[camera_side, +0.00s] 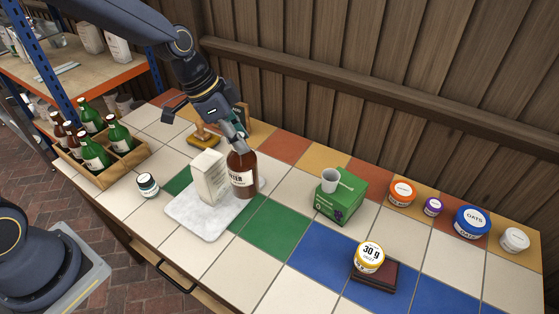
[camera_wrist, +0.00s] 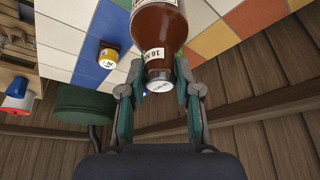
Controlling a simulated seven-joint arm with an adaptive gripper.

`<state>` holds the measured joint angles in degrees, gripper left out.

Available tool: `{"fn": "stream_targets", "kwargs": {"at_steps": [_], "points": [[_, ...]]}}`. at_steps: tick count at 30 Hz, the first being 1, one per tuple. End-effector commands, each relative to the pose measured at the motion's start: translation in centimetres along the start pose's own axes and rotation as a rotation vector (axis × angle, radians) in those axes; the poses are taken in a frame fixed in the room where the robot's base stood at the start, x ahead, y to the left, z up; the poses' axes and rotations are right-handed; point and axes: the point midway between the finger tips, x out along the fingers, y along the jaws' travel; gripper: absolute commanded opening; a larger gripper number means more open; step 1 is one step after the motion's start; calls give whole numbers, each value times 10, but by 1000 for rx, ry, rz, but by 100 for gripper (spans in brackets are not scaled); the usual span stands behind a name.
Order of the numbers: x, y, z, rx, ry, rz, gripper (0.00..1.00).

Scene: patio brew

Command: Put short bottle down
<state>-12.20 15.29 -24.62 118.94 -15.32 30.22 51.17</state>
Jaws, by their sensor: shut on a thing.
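The short brown bottle (camera_side: 242,178) with a pale label stands upright at the right part of the white marble board (camera_side: 187,222). It looks to be on or just above the board; I cannot tell contact for certain. My gripper (camera_side: 237,137) is shut around the bottle's neck from above. In the wrist view the bottle (camera_wrist: 157,25) lies between the two fingers of my gripper (camera_wrist: 157,95), its white cap (camera_wrist: 159,87) facing the camera.
A white carton (camera_side: 209,178) stands on the board, close left of the bottle. A small jar (camera_side: 147,185) sits further left, near a wooden crate (camera_side: 128,163) of bottles. A green box (camera_side: 340,199) with a cup (camera_side: 330,180) stands right.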

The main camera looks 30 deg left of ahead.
Motion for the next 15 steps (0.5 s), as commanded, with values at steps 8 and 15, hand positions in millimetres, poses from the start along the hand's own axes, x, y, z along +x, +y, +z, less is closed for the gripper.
{"fn": "stream_targets", "kwargs": {"at_steps": [8, 15], "points": [[1, 33, 23, 312, 0, 132, 0], [-8, 71, 50, 643, 0, 268, 0]]}}
